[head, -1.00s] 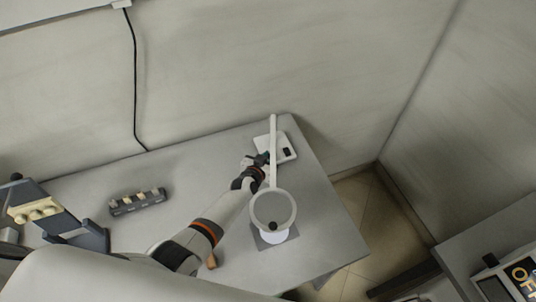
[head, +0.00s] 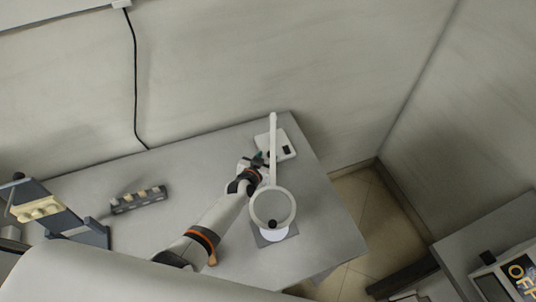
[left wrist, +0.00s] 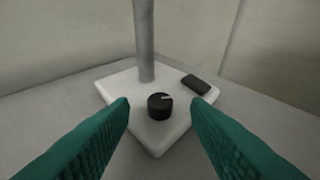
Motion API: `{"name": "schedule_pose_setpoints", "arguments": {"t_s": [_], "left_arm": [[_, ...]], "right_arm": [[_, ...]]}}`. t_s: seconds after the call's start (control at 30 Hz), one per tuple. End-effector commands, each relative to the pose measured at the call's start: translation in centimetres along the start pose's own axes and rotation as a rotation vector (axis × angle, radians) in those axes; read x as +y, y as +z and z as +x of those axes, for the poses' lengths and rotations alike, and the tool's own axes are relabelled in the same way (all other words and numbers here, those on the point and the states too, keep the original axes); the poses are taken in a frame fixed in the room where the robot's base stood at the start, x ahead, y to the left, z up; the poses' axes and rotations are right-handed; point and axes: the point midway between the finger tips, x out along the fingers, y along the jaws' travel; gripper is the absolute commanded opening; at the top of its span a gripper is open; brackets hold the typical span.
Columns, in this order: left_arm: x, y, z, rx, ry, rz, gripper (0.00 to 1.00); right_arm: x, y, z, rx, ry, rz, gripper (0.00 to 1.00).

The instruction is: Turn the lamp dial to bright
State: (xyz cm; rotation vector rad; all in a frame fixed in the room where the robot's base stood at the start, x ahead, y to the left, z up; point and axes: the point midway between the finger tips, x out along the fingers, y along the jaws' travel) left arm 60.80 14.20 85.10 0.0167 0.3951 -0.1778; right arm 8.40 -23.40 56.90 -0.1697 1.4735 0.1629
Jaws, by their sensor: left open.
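The lamp's white base (head: 288,141) stands near the back right corner of the table in the head view, with its pole and ring-shaped head (head: 272,207) reaching toward me. In the left wrist view the white base (left wrist: 150,143) carries a black round dial (left wrist: 160,107) with a pale pointer line on its top. A dark rectangular patch (left wrist: 196,84) sits behind the dial, to its right. My left gripper (head: 259,158) is open, its teal fingers (left wrist: 160,122) on either side of the dial in the picture and apart from it. The dial is hidden in the head view.
A grey square with a white disc (head: 274,233) lies below the lamp head.

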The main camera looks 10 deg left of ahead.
Motion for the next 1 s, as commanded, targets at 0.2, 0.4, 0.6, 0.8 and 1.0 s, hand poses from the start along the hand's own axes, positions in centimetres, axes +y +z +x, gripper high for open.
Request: {"name": "schedule_pose_setpoints", "arguments": {"t_s": [0.2,0.4,0.6,0.8,1.0], "left_arm": [[0.0,0.0,-3.4,0.001,0.001,-0.001,0.43],[-0.1,0.0,-4.9,0.0,0.0,-0.001,0.43],[0.0,0.0,-5.2,0.0,0.0,0.0,0.43],[0.2,0.0,-5.0,-0.003,0.002,0.011,0.43],[5.4,0.7,-2.9,-0.119,0.065,0.346,0.43]], "right_arm": [[0.0,0.1,-0.9,0.0,0.0,0.0,0.0],[0.0,0.1,-1.1,0.0,0.0,0.0,0.0],[0.0,0.1,-1.1,0.0,0.0,0.0,0.0],[-0.1,0.1,-0.9,0.0,-0.001,0.0,0.0],[0.0,-0.1,2.9,-0.002,-0.001,-0.001,0.0]]}}
